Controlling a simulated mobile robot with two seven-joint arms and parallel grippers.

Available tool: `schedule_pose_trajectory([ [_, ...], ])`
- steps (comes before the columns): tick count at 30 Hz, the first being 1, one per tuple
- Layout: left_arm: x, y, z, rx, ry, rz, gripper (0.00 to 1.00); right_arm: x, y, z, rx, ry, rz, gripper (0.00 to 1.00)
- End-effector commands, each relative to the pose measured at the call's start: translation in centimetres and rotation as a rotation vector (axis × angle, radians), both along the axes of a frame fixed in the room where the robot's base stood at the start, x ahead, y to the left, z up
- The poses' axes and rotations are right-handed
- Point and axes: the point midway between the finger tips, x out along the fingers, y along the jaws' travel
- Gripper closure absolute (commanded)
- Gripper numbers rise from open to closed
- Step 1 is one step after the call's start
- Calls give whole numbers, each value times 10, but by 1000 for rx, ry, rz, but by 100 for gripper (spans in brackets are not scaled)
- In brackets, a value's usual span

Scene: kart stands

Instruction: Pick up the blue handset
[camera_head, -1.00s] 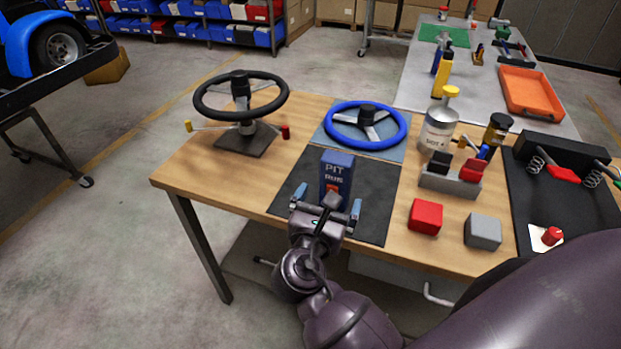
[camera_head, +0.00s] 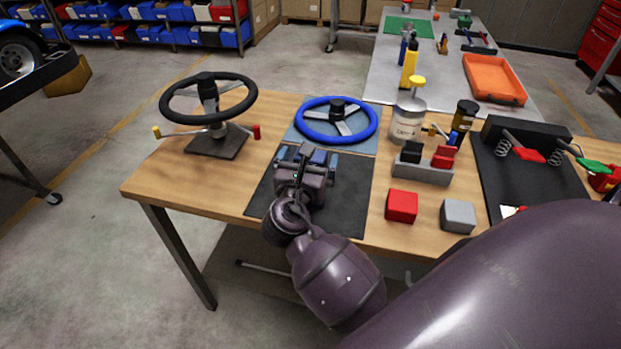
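The blue handset (camera_head: 318,156) is a box-like blue unit standing on the dark mat on the wooden table. Only part of its top shows, as my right gripper hides most of it. My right gripper (camera_head: 306,160), whose arm comes in from the lower right, is right at the handset. Its fingers look spread, one to each side of the handset, and I see no clear grip. Whether they touch it is hidden. My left gripper is not in view.
A black steering wheel (camera_head: 208,98) on a stand is at the left, and a blue wheel (camera_head: 336,121) lies behind the mat (camera_head: 345,205). A red block (camera_head: 401,206), a grey block (camera_head: 458,216) and a grey holder (camera_head: 422,172) stand to the right.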

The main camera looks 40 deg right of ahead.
Motion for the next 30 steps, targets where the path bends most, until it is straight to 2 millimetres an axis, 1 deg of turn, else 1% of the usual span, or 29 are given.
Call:
schedule_pose_trajectory([
  [1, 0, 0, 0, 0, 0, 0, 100, 4, -5, 0, -2, 1, -1, 0],
  [4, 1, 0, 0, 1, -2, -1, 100, 8, -10, 0, 0, 0, 0, 0],
  [12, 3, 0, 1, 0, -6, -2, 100, 9, -11, 0, 1, 1, 0, 0],
  [28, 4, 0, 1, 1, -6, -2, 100, 9, -11, 0, 0, 0, 0, 81],
  [30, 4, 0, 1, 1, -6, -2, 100, 9, -11, 0, 0, 0, 0, 82],
])
